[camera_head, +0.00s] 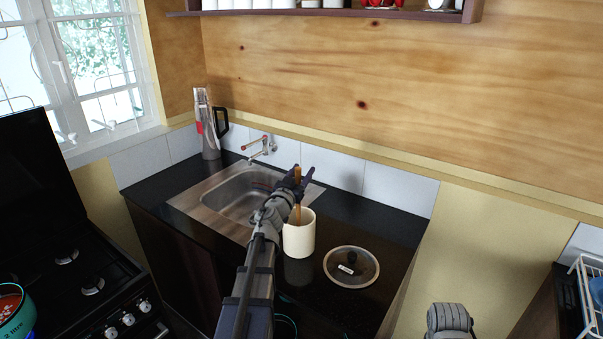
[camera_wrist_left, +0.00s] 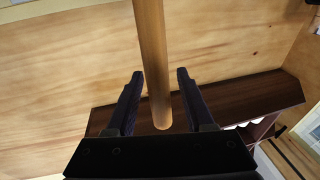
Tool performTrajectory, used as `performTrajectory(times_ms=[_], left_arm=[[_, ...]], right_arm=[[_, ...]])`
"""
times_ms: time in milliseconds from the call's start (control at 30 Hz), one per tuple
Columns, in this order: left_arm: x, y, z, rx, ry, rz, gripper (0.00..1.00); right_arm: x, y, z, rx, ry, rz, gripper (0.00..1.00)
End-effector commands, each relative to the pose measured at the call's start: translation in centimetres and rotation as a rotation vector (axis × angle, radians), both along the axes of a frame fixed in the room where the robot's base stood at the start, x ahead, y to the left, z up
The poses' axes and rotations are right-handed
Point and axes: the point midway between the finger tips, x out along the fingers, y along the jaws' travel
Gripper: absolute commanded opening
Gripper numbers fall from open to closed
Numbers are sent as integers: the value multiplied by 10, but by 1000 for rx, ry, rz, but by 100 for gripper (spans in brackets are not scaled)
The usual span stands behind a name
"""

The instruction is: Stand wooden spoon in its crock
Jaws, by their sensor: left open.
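The cream crock (camera_head: 299,240) stands upright on the black counter, just right of the sink. The wooden spoon (camera_head: 298,213) is upright at the crock's mouth, and its lower part is hidden in the crock. My left gripper (camera_head: 297,177) is above the crock at the spoon's upper part. In the left wrist view the spoon's wooden shaft (camera_wrist_left: 152,50) passes between the two spread fingers of my left gripper (camera_wrist_left: 160,75), with gaps on both sides. Only a grey part of my right arm shows at the lower right; its gripper is out of view.
The steel sink (camera_head: 190,203) with a wall tap (camera_head: 262,147) is left of the crock. A glass lid (camera_head: 351,267) lies on the counter to the right.

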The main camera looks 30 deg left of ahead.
Motion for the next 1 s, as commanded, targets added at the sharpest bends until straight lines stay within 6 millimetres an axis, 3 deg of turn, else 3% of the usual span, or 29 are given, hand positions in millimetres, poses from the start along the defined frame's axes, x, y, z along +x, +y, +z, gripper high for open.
performTrajectory(times_ms=[367,800,1000], left_arm=[[-9,-1,-2,0,0,1,53],[-73,-9,-10,0,0,1,53],[-78,-8,-10,0,0,0,53]], right_arm=[[0,0,-2,0,0,0,50],[0,0,-10,0,0,0,50],[0,0,-10,0,0,0,50]])
